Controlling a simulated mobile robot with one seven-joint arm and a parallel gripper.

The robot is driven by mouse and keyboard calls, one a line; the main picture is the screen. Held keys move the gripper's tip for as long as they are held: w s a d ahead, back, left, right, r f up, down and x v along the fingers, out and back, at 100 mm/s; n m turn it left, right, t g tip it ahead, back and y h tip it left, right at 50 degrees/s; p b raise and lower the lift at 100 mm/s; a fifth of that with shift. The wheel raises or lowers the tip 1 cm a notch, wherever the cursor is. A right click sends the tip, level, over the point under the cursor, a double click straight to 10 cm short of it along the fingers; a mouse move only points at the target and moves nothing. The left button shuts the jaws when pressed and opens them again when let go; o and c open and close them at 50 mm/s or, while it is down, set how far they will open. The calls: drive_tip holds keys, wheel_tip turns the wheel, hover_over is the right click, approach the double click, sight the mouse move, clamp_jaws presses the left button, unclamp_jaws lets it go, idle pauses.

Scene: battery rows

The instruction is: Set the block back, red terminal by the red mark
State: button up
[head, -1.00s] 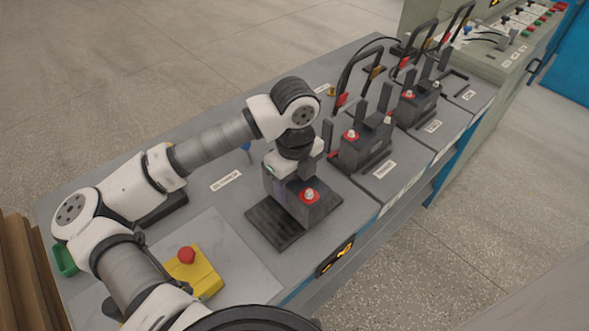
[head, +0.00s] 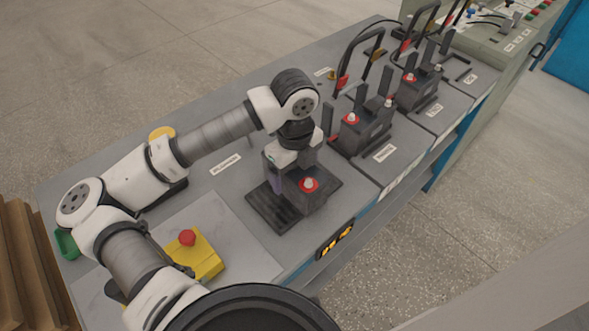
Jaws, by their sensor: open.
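A dark grey battery block (head: 311,201) with a red-ringed terminal (head: 309,184) stands upright on a black ribbed tray (head: 268,211) at the near station. The red terminal is on the block's near right part. My gripper (head: 289,168) points down at the block's top, behind the red terminal. It is open, with its fingers around or close beside the block; contact is too small to tell. The block's other terminal is hidden by the gripper. I cannot make out a red mark at this tray.
Similar blocks (head: 366,133) (head: 420,88) stand farther along the bench, with upright posts and black cable loops behind. A yellow box with a red button (head: 188,238) sits near left. A green tray (head: 66,243) lies at the left edge. Bare bench (head: 228,205) lies left of the block.

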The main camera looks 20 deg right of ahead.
wheel_tip(320, 180, up, 12)
drive_tip(key=shift+r+b, duration=0.15)
drive_tip(key=shift+b, duration=0.95)
